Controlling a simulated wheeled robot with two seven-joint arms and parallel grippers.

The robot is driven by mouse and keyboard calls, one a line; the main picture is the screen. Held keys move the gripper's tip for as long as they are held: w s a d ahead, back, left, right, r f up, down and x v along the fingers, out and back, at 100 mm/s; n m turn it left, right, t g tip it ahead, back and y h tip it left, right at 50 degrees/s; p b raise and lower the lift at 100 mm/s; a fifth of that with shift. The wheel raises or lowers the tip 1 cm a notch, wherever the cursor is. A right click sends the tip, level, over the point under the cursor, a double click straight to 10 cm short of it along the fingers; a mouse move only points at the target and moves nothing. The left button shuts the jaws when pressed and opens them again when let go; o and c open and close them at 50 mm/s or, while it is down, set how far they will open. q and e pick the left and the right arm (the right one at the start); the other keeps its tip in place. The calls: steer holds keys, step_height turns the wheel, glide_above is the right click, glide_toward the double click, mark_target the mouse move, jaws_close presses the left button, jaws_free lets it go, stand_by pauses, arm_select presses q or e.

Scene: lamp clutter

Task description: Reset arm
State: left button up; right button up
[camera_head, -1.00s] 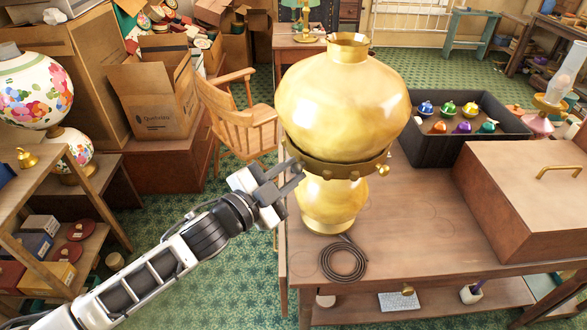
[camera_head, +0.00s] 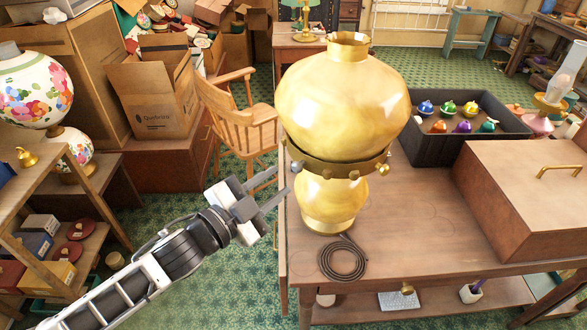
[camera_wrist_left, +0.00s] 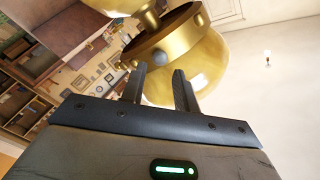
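My left gripper (camera_head: 278,189) is open and empty, just left of the big brass lamp (camera_head: 345,95). Its two fingers point toward the lamp's waist, with a visible gap between them and the lamp in the head view. The lamp stands upright on the wooden table (camera_head: 420,235), with a studded dark band around its middle. In the left wrist view the open fingers (camera_wrist_left: 160,85) show in front of the lamp (camera_wrist_left: 205,65) and its knobbed band. My right gripper is in neither view.
A coiled dark cord (camera_head: 343,258) lies by the lamp's base. A black tray (camera_head: 420,153) of colored ornaments and a brown wooden case (camera_head: 530,190) stand to the right. A wooden chair (camera_head: 240,125) is behind, and a shelf (camera_head: 60,225) stands at left. Open floor lies below my left arm.

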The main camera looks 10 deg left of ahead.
arm_select(q)
steer(key=shift+s+a, duration=0.1)
steer(key=shift+s, duration=0.05)
stand_by(0.3)
steer(key=s+f+n+g+y, duration=0.3)
steer(key=s+f+n, duration=0.3)
steer(key=f, duration=0.5)
steer(key=s+f+n+g+y, duration=0.2)
steer(key=s+f+n, duration=0.4)
steer(key=s+f, duration=0.4)
steer(key=shift+s+a+f+g+y, duration=0.2)
steer(key=shift+a+f+g+y, duration=0.25)
steer(key=shift+y, duration=0.15)
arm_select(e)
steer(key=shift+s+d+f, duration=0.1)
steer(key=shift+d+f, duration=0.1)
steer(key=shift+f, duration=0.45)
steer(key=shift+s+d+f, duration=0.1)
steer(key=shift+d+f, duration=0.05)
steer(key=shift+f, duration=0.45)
